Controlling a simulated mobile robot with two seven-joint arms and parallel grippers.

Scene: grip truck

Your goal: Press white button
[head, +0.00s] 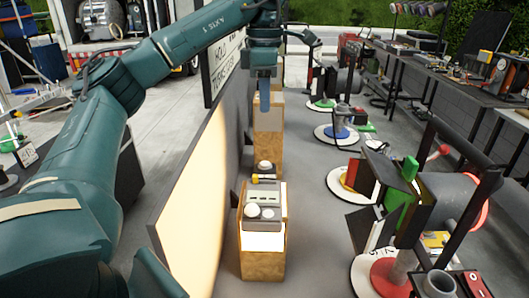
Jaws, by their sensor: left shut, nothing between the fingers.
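My left gripper (264,106) hangs from the teal arm that comes in from the left. It points down, shut and empty, above and behind the button boxes. Below it in the picture, a round whitish button (264,166) sits on a small yellow and dark base. Nearer to me, a grey control box (264,199) stands on a wooden block (262,262) and carries a pale round knob (252,211). I cannot tell for sure which of these is the white button. The gripper is apart from both. My right gripper is not in view.
A tall, pale lit panel (192,205) stands close on the left of the boxes. Stage lights on round bases, such as one with a red base (390,275), stand on the right. A dark workbench (460,85) is behind them. The grey surface between is partly clear.

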